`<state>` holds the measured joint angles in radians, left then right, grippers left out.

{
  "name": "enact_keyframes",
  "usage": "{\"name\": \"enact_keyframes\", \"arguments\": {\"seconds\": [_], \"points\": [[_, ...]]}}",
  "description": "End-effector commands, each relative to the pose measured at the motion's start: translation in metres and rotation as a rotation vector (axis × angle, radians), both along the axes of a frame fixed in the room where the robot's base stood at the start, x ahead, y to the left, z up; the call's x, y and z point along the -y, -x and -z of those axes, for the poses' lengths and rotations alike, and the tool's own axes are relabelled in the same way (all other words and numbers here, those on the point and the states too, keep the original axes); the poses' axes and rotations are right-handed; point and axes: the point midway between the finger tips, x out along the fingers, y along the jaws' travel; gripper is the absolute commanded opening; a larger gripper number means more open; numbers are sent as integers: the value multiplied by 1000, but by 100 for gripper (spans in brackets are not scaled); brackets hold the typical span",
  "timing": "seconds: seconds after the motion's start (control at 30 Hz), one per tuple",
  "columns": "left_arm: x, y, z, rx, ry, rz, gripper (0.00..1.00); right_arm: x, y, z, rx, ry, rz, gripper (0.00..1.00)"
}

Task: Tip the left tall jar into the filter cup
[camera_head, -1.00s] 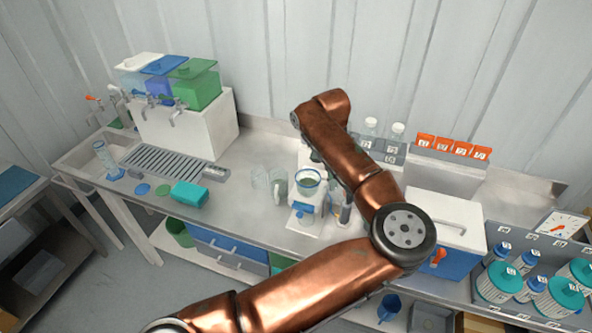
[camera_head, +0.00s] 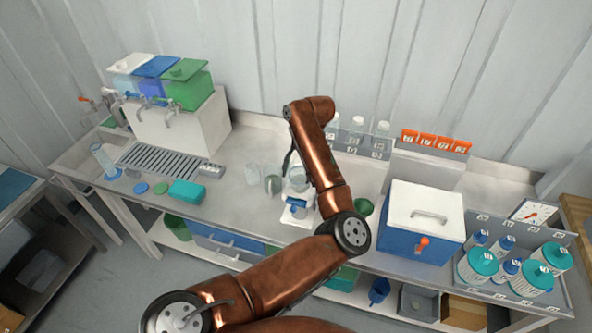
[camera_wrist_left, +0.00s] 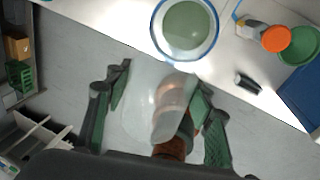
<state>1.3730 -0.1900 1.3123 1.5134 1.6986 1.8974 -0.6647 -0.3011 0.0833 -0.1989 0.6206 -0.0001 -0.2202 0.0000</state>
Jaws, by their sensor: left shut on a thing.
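In the left wrist view a clear tall jar (camera_wrist_left: 145,100) sits between the fingers of my left gripper (camera_wrist_left: 162,100), which is shut on it. The jar looks empty or nearly so, and its exact tilt is hard to read. The filter cup (camera_wrist_left: 187,26), round with a blue rim and greenish inside, lies just beyond the jar. In the head view the filter cup (camera_head: 297,184) stands above a blue and white stand, partly behind my copper left arm. My left gripper's fingers are mostly hidden there. My right gripper is not in view.
A green cup (camera_head: 363,207) and a blue cooler (camera_head: 420,222) stand to the right. Capped bottles (camera_head: 356,126) line the back.

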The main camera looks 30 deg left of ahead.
Motion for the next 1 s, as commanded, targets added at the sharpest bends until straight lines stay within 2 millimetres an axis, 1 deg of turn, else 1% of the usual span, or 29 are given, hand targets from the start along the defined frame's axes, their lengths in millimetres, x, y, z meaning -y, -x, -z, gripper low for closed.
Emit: {"name": "enact_keyframes", "arguments": {"seconds": [0.1,0.2,0.4,0.63,1.0], "points": [[-4,1,3,0,-1,95,22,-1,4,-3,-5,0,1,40],[-5,1,3,-6,2,128,22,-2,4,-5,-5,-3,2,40],[-5,-1,0,-49,17,133,22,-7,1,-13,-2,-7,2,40],[-7,-4,-4,-121,39,131,22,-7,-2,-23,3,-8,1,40],[-6,-5,-5,-167,53,130,22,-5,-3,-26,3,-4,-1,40]]}}
